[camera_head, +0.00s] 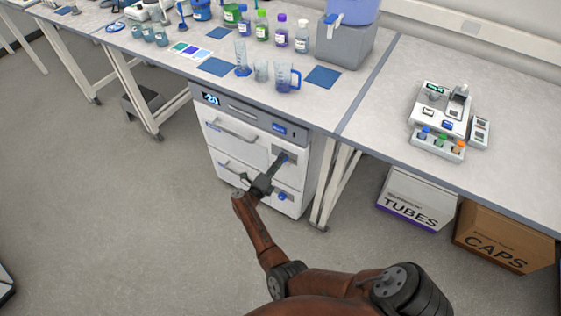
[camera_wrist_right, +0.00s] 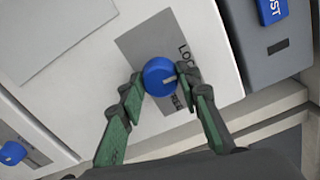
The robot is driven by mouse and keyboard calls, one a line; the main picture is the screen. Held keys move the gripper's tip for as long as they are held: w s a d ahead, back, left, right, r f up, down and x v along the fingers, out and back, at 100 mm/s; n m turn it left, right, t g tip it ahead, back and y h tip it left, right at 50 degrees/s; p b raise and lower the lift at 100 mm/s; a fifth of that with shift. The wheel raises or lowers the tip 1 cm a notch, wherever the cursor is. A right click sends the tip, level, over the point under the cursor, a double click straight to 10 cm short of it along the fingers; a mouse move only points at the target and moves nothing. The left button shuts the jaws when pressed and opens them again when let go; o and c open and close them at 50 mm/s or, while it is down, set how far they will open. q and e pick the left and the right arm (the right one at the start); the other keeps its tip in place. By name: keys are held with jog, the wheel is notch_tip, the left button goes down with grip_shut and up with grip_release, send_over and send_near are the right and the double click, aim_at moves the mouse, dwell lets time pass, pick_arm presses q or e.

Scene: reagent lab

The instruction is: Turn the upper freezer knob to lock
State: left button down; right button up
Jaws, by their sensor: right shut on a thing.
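The freezer (camera_head: 238,152) is a white under-bench unit with a dark top panel and two drawers. The mark points toward the lettering side, between the two words as far as I can tell. My right gripper (camera_wrist_right: 156,88) has its green-padded fingers on either side of the upper knob, shut on it. In the head view the right gripper (camera_head: 281,161) reaches the upper drawer's right side and mostly hides that knob. My left gripper is not in view.
The lower knob (camera_head: 282,196) is blue, on the lower drawer below my right arm. Drawer handles (camera_head: 230,133) stick out to the left. The bench (camera_head: 392,115) overhangs above, with table legs to the right. Boxes of tubes (camera_head: 413,203) and caps (camera_head: 503,238) stand at right.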

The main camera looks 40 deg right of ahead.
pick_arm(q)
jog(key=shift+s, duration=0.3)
pick_arm(e)
jog(key=shift+w+n, duration=0.1)
jog(key=shift+n, duration=0.2)
